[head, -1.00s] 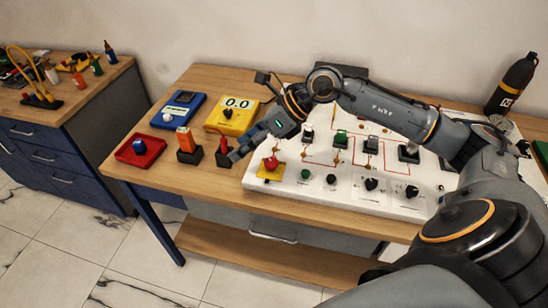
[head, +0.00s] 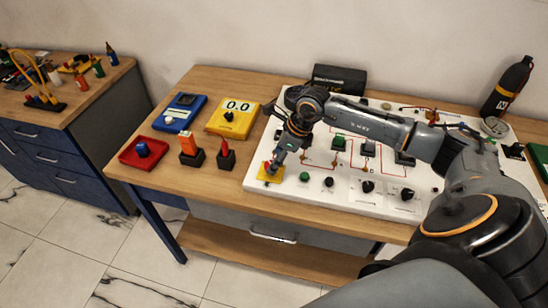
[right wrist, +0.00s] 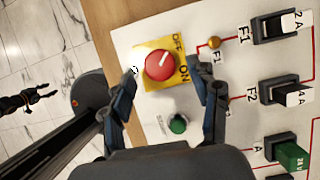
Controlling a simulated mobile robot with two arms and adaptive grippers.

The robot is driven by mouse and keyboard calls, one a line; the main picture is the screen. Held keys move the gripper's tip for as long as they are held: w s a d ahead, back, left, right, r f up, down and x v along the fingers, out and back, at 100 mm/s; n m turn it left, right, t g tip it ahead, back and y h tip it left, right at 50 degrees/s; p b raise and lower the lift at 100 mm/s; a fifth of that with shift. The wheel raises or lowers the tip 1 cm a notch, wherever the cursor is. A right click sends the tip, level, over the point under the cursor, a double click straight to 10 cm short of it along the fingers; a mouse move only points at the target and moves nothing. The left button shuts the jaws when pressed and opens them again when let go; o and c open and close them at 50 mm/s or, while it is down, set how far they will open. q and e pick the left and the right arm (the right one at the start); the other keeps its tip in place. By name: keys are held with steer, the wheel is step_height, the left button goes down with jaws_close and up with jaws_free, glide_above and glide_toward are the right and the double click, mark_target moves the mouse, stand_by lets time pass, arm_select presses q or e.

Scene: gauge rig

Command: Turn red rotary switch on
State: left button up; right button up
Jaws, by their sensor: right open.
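The red rotary switch (right wrist: 159,65) sits on a yellow plate (right wrist: 146,81) marked OFF and ON, at the white board's near left corner. Its white mark points up and right in the right wrist view, towards OFF. My right gripper (right wrist: 165,78) is open, with one finger on each side of the switch and gaps to the knob. In the head view the right gripper (head: 273,166) is over the yellow plate (head: 265,178) and hides most of the switch. My left gripper (right wrist: 40,93) shows over the floor in the right wrist view, open and empty.
The white board (head: 262,192) also carries a green button (right wrist: 178,124), black knobs and fuse holders close by. A yellow meter (head: 232,118), a blue device (head: 180,112) and a red box (head: 143,152) stand left of it. The bench's front strip is clear.

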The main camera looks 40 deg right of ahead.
steer(key=shift+x, duration=1.05)
steer(key=c, duration=1.2)
steer(key=shift+o, duration=0.2)
